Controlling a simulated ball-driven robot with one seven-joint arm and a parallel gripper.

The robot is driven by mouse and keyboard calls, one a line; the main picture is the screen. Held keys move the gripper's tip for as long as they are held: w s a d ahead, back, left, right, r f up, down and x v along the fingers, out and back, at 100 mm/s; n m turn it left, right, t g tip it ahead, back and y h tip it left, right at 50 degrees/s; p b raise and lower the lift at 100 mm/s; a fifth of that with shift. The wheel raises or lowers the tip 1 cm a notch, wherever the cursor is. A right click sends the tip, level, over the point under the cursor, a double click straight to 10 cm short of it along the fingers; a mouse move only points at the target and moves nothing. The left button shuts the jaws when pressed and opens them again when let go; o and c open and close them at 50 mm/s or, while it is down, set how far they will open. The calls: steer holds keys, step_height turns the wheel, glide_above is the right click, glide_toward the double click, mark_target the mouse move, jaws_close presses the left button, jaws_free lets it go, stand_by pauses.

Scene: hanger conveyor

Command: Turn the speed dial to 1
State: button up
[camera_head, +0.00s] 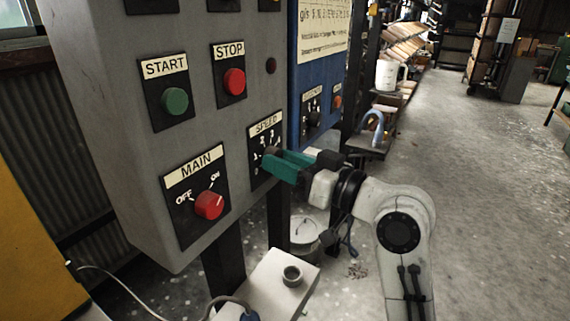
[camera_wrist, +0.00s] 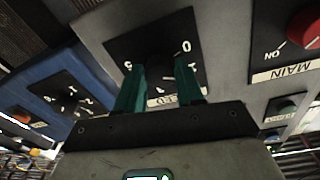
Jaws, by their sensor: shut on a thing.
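The black SPEED plate (camera_head: 257,134) sits at the lower right of the grey control panel, with white numbers around its dial. In the wrist view the SPEED plate (camera_wrist: 131,46) appears upside down, with 0 at the right and 1 partly visible at the lower right. My gripper (camera_head: 272,161) has its green fingers at the plate. In the wrist view the fingers (camera_wrist: 159,75) are closed on the dark speed dial (camera_wrist: 159,62) from both sides. The fingers hide much of the dial, and I cannot tell which number it points to.
The red MAIN switch (camera_head: 209,205) is left of the dial. The green START (camera_head: 175,101) and red STOP (camera_head: 235,81) buttons are above. A blue panel (camera_head: 322,84) with another dial stands to the right. Open concrete floor lies at the right.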

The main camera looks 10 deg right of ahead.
steer(key=o, duration=1)
steer(key=shift+o, duration=0.2)
steer(key=shift+d, duration=0.1)
steer(key=v, duration=1)
steer(key=shift+s+d, duration=0.2)
steer(key=shift+d, duration=0.05)
